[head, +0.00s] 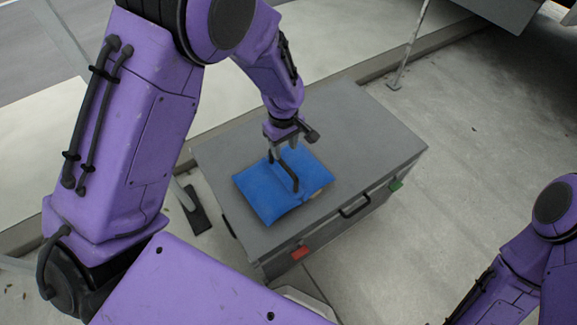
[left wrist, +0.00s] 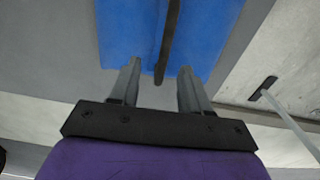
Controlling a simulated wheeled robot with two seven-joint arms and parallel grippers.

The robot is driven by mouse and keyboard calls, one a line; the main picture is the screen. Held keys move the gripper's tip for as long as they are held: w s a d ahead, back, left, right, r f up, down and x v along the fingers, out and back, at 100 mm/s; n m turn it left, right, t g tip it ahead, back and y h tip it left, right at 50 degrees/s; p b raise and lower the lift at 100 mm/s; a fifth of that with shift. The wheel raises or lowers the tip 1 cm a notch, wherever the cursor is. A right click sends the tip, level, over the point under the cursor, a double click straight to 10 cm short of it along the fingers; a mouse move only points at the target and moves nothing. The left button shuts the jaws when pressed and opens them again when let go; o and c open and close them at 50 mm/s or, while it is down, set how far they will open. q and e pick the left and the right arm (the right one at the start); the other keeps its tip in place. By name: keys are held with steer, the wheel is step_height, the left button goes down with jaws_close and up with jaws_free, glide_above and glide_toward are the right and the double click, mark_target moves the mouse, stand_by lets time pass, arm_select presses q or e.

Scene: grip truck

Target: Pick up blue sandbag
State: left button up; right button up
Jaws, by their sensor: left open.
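The blue sandbag (head: 268,196) lies flat on top of a grey case (head: 365,130), with a black strap handle (head: 287,172) across its middle. My left gripper (head: 282,148) is above the far part of the bag, close to the handle. In the left wrist view the two fingers of the left gripper (left wrist: 158,80) are apart, with the end of the handle (left wrist: 165,50) between and beyond them and the blue sandbag (left wrist: 125,35) ahead. Whether the fingers touch the bag cannot be told. My right arm shows at the lower right of the head view; its gripper is out of sight.
The case has a black side handle (head: 354,207), a red tag (head: 300,252) and a green tag (head: 396,185). A thin stand leg (head: 408,50) is on the concrete behind the case. Bare floor lies to the right.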

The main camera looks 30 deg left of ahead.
mark_target(283, 161)
arm_select(q)
steer(key=f, duration=1)
steer(key=shift+s+a+p, duration=0.2)
steer(key=shift+s+p, duration=0.1)
steer(key=shift+p, duration=0.05)
jaws_close()
stand_by(0.7)
steer(key=shift+w+r, duration=0.1)
steer(key=shift+w, duration=0.05)
